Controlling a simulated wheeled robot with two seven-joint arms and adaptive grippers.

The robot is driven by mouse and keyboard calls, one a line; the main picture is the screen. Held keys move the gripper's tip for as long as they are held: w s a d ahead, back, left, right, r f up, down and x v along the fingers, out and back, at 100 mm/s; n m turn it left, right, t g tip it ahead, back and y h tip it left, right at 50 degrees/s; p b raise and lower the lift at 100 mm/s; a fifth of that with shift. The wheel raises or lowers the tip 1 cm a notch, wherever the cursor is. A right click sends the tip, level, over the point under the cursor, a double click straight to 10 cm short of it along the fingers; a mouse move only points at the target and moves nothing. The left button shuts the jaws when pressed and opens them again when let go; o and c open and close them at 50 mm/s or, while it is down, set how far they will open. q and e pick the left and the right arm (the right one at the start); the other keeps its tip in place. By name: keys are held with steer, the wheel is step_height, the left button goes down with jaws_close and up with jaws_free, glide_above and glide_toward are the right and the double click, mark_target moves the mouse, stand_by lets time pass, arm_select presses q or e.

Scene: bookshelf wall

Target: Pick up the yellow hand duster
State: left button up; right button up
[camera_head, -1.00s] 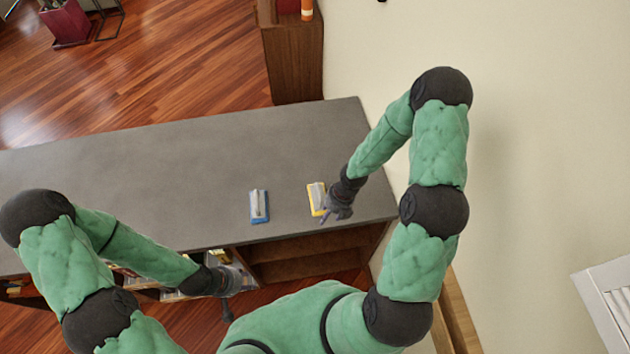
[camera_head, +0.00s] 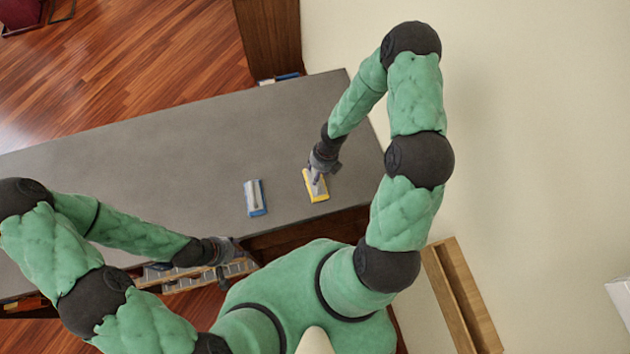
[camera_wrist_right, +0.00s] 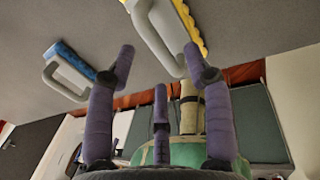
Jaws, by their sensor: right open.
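The yellow hand duster (camera_head: 316,192), with a grey loop handle, lies on the grey counter top (camera_head: 180,140) near its right end. In the right wrist view the duster (camera_wrist_right: 189,22) shows at the top, its handle (camera_wrist_right: 158,38) reaching toward the fingers. My right gripper (camera_head: 317,172) is over the duster and hides part of it. Its purple fingers (camera_wrist_right: 158,62) are spread, with the handle close to the tips; I cannot tell whether they touch it. My left gripper (camera_head: 222,258) hangs by the counter's front edge, away from the duster; its fingers are too small to read.
A blue hand duster (camera_head: 256,198) lies left of the yellow one; it also shows in the right wrist view (camera_wrist_right: 70,68). A cream wall (camera_head: 530,120) stands to the right. A wooden cabinet (camera_head: 270,35) stands behind the counter. The counter's left part is clear.

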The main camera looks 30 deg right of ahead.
mark_target(319, 192)
steer(key=shift+s+a+f, duration=0.15)
steer(key=shift+s+f, duration=0.05)
steer(key=shift+f, duration=0.25)
steer(key=shift+w+a+f+b, duration=0.15)
steer(key=shift+f+b, duration=0.1)
steer(key=shift+f, duration=0.4)
steer(key=shift+a+f+b, duration=0.15)
steer(key=shift+f+b, duration=0.05)
steer(key=shift+f, duration=0.4)
steer(key=shift+w+a+f+b, duration=0.15)
steer(key=shift+f+b, duration=0.1)
steer(key=shift+f, duration=0.4)
steer(key=shift+s, duration=0.2)
jaws_close()
